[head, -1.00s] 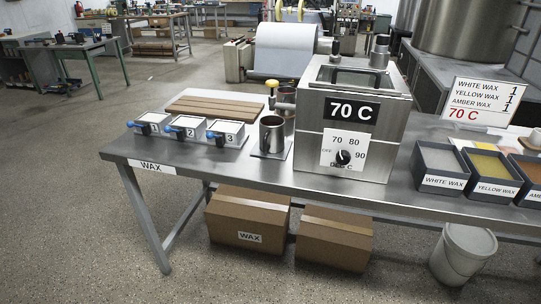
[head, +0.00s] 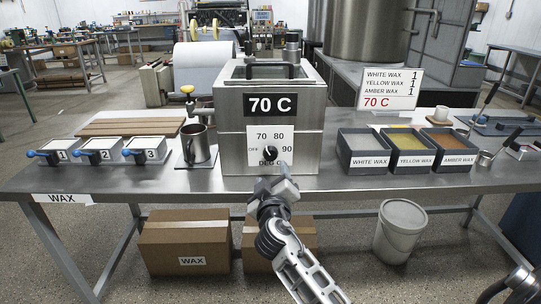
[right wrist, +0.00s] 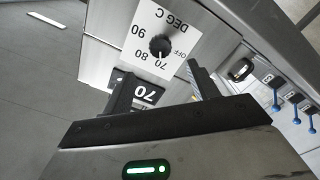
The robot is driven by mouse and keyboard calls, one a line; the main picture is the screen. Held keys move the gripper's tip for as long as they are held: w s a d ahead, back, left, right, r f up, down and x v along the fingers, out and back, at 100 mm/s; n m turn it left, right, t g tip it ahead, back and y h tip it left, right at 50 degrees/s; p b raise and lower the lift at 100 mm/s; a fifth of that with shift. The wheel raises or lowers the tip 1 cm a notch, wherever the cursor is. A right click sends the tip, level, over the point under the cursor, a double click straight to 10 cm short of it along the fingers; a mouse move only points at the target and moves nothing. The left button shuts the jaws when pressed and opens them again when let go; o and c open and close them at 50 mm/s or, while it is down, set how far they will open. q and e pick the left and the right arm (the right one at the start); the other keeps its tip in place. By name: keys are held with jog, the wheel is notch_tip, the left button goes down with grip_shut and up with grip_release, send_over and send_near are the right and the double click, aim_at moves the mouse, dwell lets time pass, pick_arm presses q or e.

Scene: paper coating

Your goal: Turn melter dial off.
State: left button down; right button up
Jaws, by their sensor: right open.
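The melter (head: 225,130) is a steel box on the table with a "70 C" display. Its black dial (head: 270,152) sits on a white plate marked OFF, 70, 80 and 90. The dial's white mark appears to point toward 70. The dial (right wrist: 160,47) also shows in the right wrist view, beyond the fingertips. My right gripper (head: 274,186) is open in front of the melter, just below the dial and apart from it. In the right wrist view, nothing is between the fingers of my right gripper (right wrist: 163,80). My left gripper is not in view.
A metal pitcher (head: 196,146) stands left of the melter, near several numbered molds (head: 102,151). Several wax trays (head: 363,161) stand to the right, below a sign (head: 388,88). Boxes (head: 185,238) and a white bucket (head: 400,232) are under the table (head: 330,184).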

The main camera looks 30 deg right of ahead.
aim_at(271, 156)
jog(key=x, duration=1)
jog(key=shift+w+d, duration=0.1)
jog(key=shift+w, duration=0.2)
jog(key=c, duration=1)
